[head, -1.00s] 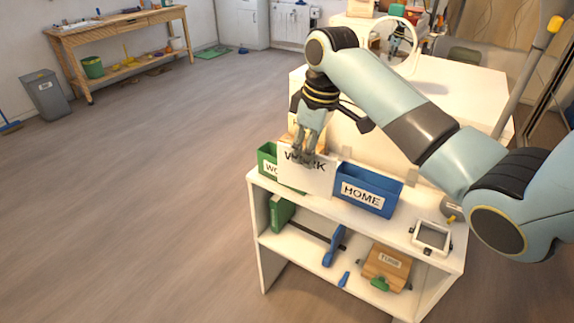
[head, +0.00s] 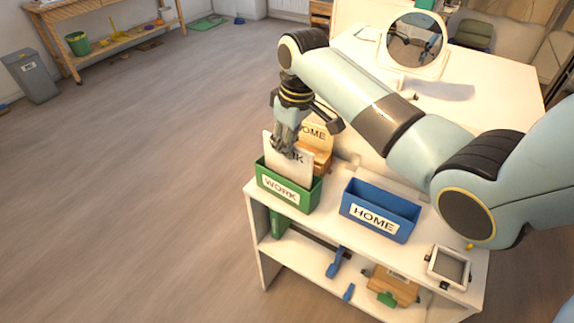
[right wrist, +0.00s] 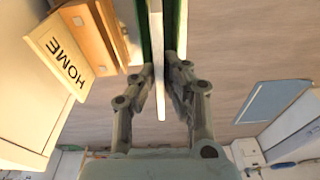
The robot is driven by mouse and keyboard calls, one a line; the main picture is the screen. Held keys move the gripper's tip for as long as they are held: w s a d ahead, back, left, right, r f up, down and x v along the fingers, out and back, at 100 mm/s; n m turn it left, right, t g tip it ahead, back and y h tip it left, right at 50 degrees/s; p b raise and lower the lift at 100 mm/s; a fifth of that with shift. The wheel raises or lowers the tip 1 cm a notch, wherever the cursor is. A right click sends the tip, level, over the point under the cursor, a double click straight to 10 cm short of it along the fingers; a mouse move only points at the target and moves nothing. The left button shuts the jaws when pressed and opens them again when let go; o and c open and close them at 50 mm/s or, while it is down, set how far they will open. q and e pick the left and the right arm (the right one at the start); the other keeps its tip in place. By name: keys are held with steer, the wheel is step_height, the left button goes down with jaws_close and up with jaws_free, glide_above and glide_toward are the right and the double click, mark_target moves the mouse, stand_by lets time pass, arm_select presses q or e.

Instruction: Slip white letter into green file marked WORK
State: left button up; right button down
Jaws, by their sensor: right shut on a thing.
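The white letter (head: 277,158), printed WORK, stands upright with its lower part inside the green file (head: 271,191) marked WORK. My right gripper (head: 287,145) is above the file, shut on the letter's top edge and covering part of the print. In the right wrist view, the letter (right wrist: 158,60) shows edge-on between the fingers (right wrist: 160,85), between the green walls of the file (right wrist: 145,35). How deep its lower edge sits is hidden by the file's front. My left gripper is not in view.
The blue HOME file (head: 384,203) stands to the right on the same shelf top, a gap apart. A wooden holder with a HOME card (head: 312,133) is just behind the green file. A small white frame (head: 448,268) lies at the right.

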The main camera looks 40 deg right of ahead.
mark_target(285, 176)
steer(key=shift+s+f, duration=0.1)
steer(key=shift+f, duration=0.9)
step_height(285, 176, down, 3)
steer(key=shift+r, duration=0.15)
steer(key=shift+f, duration=0.35)
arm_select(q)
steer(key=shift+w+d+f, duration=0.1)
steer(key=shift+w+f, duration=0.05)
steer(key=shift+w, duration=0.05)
arm_select(e)
steer(key=shift+f, duration=0.15)
steer(key=c, duration=1.8)
jaws_free()
steer(key=shift+o, duration=0.5)
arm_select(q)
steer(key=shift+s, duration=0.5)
